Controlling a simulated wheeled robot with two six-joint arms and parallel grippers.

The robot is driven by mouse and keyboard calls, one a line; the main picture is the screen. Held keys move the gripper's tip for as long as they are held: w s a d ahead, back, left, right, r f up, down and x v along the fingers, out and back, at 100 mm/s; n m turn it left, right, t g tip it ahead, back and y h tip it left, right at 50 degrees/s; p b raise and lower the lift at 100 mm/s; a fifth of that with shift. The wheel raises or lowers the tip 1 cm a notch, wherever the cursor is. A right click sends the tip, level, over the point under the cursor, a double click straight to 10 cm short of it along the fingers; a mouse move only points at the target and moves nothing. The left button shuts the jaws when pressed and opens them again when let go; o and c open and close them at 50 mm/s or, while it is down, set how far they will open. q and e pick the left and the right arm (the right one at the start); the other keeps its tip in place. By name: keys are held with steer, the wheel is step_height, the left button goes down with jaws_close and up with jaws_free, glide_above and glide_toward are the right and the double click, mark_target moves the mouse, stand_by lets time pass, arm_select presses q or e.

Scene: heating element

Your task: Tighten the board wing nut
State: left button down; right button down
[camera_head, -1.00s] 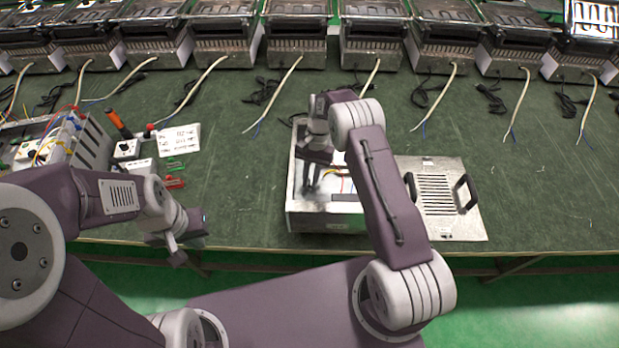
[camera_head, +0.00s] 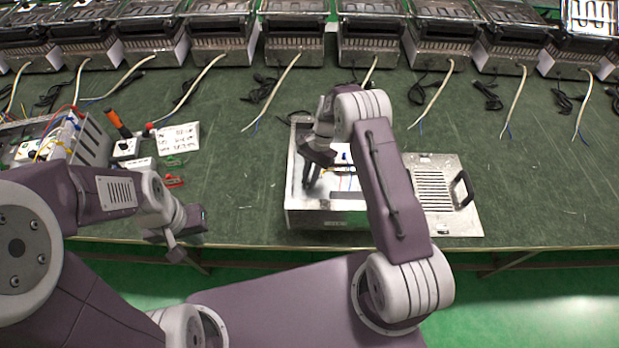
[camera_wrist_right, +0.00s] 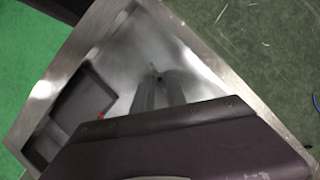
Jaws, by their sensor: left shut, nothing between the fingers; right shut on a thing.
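An open metal box (camera_head: 296,212) stands on the green bench, with wires inside it. My right gripper (camera_head: 309,186) reaches down into the left part of the box. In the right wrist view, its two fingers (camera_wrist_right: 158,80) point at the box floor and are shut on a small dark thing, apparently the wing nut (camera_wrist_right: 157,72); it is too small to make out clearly. The board is not clearly seen, and my arm hides part of the box. My left gripper (camera_head: 197,218) is shut and empty, near the bench's front edge, well left of the box.
An electrical unit (camera_head: 92,143), a screwdriver (camera_head: 119,123), a white label card (camera_head: 178,139) and red and green clips (camera_head: 174,181) lie at the left. Heaters with cables line the back.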

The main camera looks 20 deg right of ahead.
steer(key=c, duration=1.3)
jaws_free()
steer(key=shift+c, duration=0.2)
steer(key=v, duration=0.9)
steer(key=shift+b, duration=0.3)
steer(key=shift+w, duration=0.1)
